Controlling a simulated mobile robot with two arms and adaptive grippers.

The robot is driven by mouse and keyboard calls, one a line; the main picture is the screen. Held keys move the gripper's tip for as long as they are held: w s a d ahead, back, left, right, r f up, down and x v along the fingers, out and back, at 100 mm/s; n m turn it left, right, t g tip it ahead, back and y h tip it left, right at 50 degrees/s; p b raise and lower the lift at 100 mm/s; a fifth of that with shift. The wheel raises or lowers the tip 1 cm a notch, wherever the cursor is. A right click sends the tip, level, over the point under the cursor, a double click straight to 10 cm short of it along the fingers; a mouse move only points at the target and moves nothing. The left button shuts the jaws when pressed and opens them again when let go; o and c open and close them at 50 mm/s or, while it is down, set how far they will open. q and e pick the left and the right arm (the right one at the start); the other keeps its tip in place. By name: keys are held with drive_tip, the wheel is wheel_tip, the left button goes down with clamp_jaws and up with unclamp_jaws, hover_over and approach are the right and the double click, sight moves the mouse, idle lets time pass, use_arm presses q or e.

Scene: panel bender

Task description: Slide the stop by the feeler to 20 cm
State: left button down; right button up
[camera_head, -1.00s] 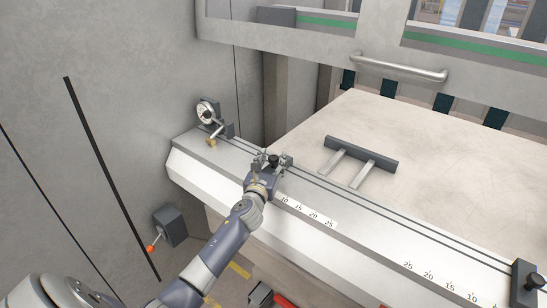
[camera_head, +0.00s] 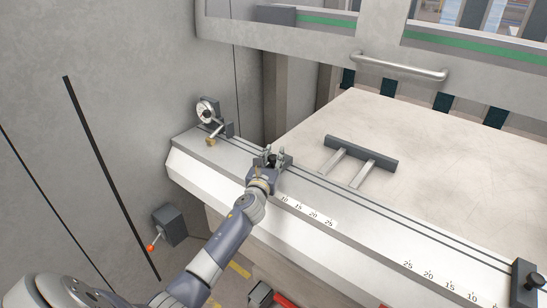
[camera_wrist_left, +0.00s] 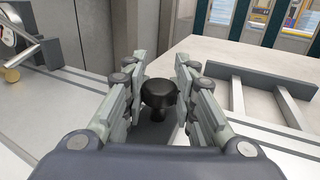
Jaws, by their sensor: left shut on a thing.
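The feeler (camera_head: 207,112), a round dial on a bracket, stands at the left end of the grey rail (camera_head: 185,148). The stop (camera_head: 287,160) near it is a dark block on the rail, close to the 10 end of the near scale (camera_head: 307,212); its exact reading is hidden by my gripper. My left gripper (camera_head: 272,158) is at this stop. In the left wrist view the fingers (camera_wrist_left: 160,84) stand on both sides of the stop's black knob (camera_wrist_left: 158,93), shut on it. The stop's body is mostly hidden beneath. My right gripper is not in view.
A second stop (camera_head: 525,284) with a black knob sits at the rail's right end, by another scale (camera_head: 440,284). A dark bar with two arms (camera_head: 361,154) lies on the pale table. The rail between the scales is clear. A red-tipped lever (camera_head: 150,247) is at lower left.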

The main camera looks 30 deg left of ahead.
use_arm(q)
drive_tip(key=shift+d+f, duration=0.1)
drive_tip(key=d, duration=0.6)
drive_tip(key=s+d, duration=0.1)
drive_tip(key=d, duration=1.2)
drive_tip(key=shift+s+d+f, duration=0.15)
drive_tip(key=shift+s+d, duration=0.2)
drive_tip(key=c, duration=1.5)
unclamp_jaws()
drive_tip(key=shift+o, duration=0.9)
drive_tip(key=shift+s+r, duration=0.15)
drive_tip(key=shift+r, duration=0.05)
